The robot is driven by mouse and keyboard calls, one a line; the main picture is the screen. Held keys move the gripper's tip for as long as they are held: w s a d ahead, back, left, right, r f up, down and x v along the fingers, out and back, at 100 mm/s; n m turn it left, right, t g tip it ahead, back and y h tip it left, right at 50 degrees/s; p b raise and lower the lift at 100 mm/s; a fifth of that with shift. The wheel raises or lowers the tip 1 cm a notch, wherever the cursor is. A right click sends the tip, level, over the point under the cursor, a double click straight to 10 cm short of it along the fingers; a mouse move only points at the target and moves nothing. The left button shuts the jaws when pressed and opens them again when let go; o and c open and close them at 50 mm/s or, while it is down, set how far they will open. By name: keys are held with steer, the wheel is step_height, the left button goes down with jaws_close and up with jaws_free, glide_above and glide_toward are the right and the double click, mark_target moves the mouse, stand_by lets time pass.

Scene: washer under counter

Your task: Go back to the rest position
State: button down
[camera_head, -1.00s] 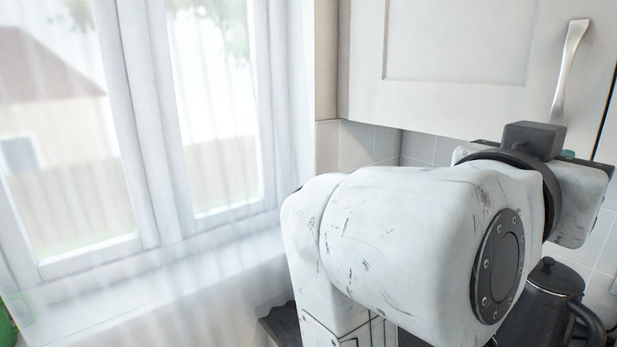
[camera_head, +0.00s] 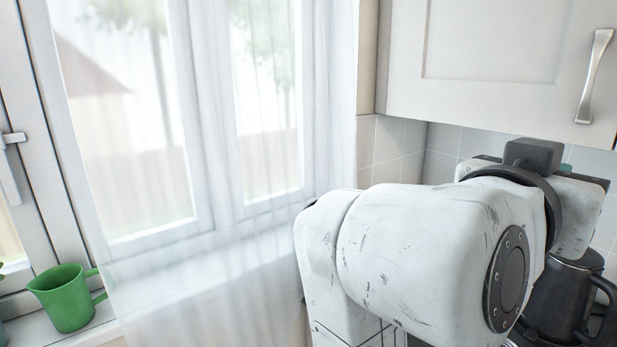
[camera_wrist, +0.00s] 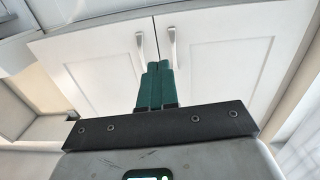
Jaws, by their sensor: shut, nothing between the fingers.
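My gripper (camera_wrist: 156,86) shows in the wrist view, with its two green fingers side by side and shut, nothing between them. Beyond the fingers, in the wrist view, are white cabinet doors (camera_wrist: 90,60) with two metal handles. In the head view my white scuffed arm fills the lower right and is bent, with the wrist end toward the upper cabinet (camera_head: 470,45). The fingers are mostly hidden there behind the wrist.
A dark kettle (camera_head: 560,300) stands close behind my arm at the lower right. A green jug (camera_head: 65,298) stands on the window sill at the left. A sheer curtain (camera_head: 240,250) hangs before the window beside my arm. Tiles line the wall under the cabinet.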

steer(key=d+f+n+g+y, duration=0.1)
steer(key=d+f+n+y, duration=0.25)
steer(key=f, duration=1.45)
steer(key=d+f+n+g+y, duration=0.15)
steer(key=f+n+y, duration=0.35)
steer(key=f, duration=1.2)
steer(key=s+a+f+n+g+y, duration=0.1)
steer(key=s+f+g+y, duration=0.2)
steer(key=s+f, duration=0.7)
steer(key=s+a+f+n+g+y, duration=0.1)
steer(key=s+a+f+g+y, duration=0.1)
steer(key=s+f, duration=0.9)
steer(key=shift+s+a+f+g+y, duration=0.15)
steer(key=shift+s+a+g+y, duration=0.1)
steer(key=shift+s+g+y, duration=0.4)
steer(key=shift+s+d, duration=0.1)
steer(key=shift+s+d, duration=0.2)
steer(key=shift+d, duration=0.15)
